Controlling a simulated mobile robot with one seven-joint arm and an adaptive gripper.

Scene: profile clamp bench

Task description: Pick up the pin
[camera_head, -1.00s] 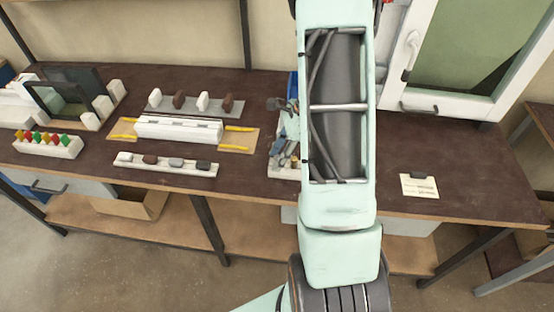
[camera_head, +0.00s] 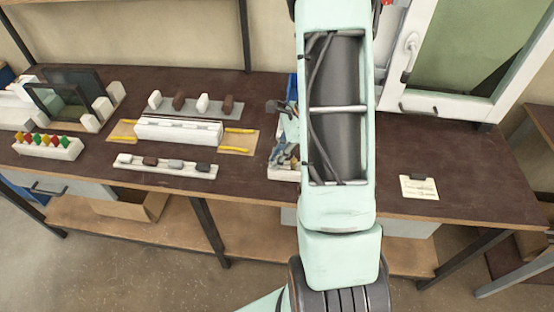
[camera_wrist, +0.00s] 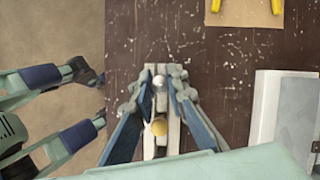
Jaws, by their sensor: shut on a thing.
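In the wrist view, my gripper (camera_wrist: 161,78) points down with its two blue-sided fingers drawn together. A small round silver top, seemingly the pin (camera_wrist: 160,82), shows between the fingertips. A round brass-coloured piece (camera_wrist: 159,126) sits closer to the camera between the fingers. A narrow pale holder (camera_wrist: 172,132) lies beneath them; whether the pin still touches it cannot be told. In the head view, my arm hides most of this spot, and only part of my gripper (camera_head: 284,152) shows at the arm's left edge.
The dark bench (camera_head: 250,185) has a white profile (camera_head: 178,129) on a board with yellow strips, with block racks before and behind it. Coloured pieces stand in a white rack (camera_head: 47,146) at left. A card (camera_head: 419,187) and a window frame (camera_head: 440,105) are at right.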

